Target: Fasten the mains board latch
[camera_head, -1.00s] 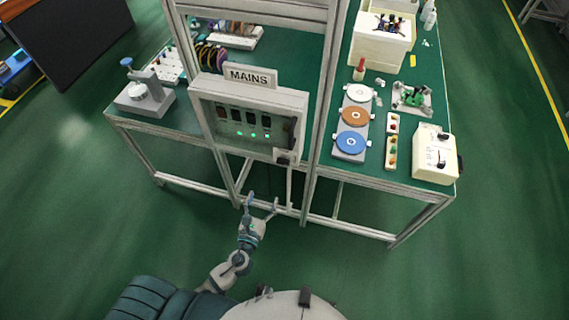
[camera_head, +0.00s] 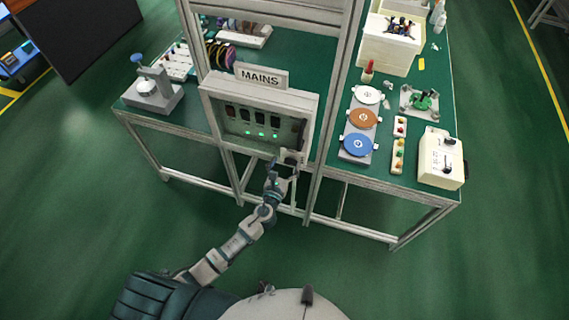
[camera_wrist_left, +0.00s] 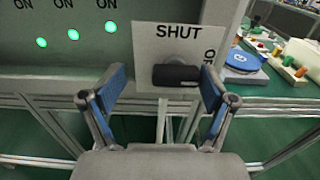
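The mains board (camera_head: 262,110) is a grey box with a MAINS sign, dark switches and green lights, mounted on the bench frame. Its latch (camera_wrist_left: 176,75) is a black handle lying level on a pale plate marked SHUT above, with another word, partly hidden, at its right side. The latch also shows in the head view (camera_head: 291,158) at the board's lower right corner. My left gripper (camera_head: 284,169) is open just below and in front of the latch. In the left wrist view its blue-padded fingers (camera_wrist_left: 165,78) stand either side of the handle, apart from it. My right gripper is not seen.
A post (camera_head: 322,130) of the frame rises right of the board. Discs on a rack (camera_head: 346,158) and a cream control box (camera_head: 441,160) are on the bench to the right. A press (camera_head: 152,90) stands left. The floor in front of the bench is clear.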

